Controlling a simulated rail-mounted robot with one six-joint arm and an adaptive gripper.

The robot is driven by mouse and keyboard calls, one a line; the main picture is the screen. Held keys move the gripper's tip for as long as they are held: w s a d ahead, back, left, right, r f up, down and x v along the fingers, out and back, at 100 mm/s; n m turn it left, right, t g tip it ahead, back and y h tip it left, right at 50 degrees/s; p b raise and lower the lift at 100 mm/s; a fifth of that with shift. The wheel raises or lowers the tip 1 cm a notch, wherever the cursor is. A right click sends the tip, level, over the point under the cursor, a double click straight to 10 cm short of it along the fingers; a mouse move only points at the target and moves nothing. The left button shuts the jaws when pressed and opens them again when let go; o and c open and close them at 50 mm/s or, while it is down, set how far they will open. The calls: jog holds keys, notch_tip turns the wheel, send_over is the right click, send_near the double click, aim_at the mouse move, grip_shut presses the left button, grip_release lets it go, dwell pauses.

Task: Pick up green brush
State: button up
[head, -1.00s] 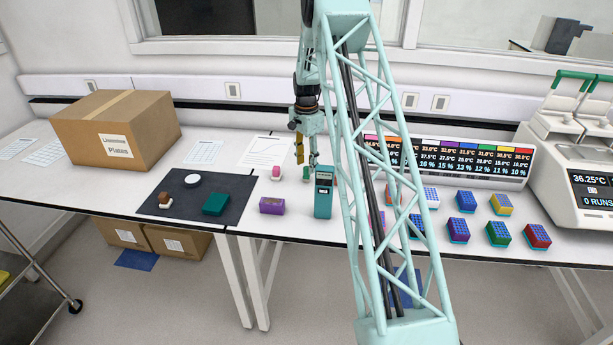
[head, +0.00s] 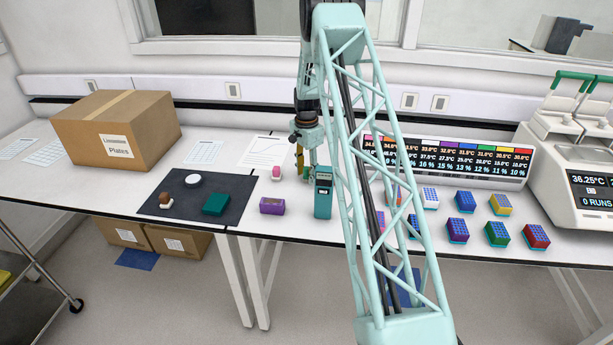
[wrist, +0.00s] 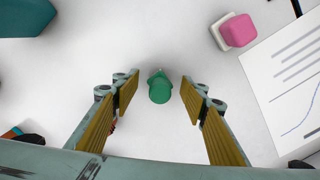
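The green brush (wrist: 160,86) stands on the white bench between the open fingers of my gripper (wrist: 158,98) in the wrist view. White bench shows between it and each finger pad, so nothing is held. In the head view my gripper (head: 306,168) points down behind the teal device, and a small part of the green brush (head: 306,173) shows beside the fingers. The rest of the brush is hidden there.
A pink brush (wrist: 238,30) with a white base stands close by, next to a printed chart sheet (wrist: 292,80). The teal device (head: 323,196) stands just in front of my gripper.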

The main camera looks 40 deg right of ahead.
aim_at(306, 167)
dwell(0.4)
jog(key=c, duration=0.9)
jog(key=shift+r, duration=0.25)
jog(key=shift+r+b, duration=0.3)
jog(key=shift+r, duration=1.25)
jog(key=s, duration=0.5)
jog(key=s+a+r+b, duration=0.1)
jog(key=s, duration=0.8)
jog(key=shift+s+a+r+b, duration=0.15)
jog(key=shift+s+r+b, duration=0.05)
jog(key=shift+s+b, duration=0.2)
jog(key=shift+s, duration=0.55)
jog(key=shift+s+r, duration=0.1)
jog(key=shift+r, duration=0.1)
